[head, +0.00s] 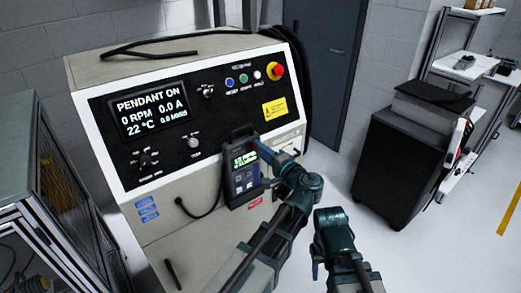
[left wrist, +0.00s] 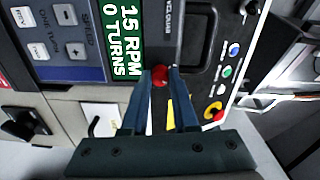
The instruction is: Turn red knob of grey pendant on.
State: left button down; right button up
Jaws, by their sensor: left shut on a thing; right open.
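The grey pendant (head: 240,178) hangs upright on the front of the control console. Its lit green display (left wrist: 121,38) reads "15 RPM, 0 TURNS" in the left wrist view. The red knob (left wrist: 159,75) sits at the pendant's edge beside the display. My left gripper (head: 257,145) reaches the upper right of the pendant. In the left wrist view its blue fingers (left wrist: 160,82) are closed on the red knob, one on each side. My right gripper (head: 330,225) is open and apart from the console, to the right; its fingers are hardly visible.
The console screen (head: 151,108) reads "PENDANT ON". A red emergency button (head: 277,70) and small coloured buttons sit at the console's upper right. A glass-sided cabinet (head: 45,190) stands left, a black cabinet (head: 395,150) right. Floor between console and black cabinet is clear.

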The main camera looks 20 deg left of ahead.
pick_arm(q)
jog(key=shift+m, duration=0.3)
dwell(0.4)
jog(key=c, duration=0.7)
grip_release()
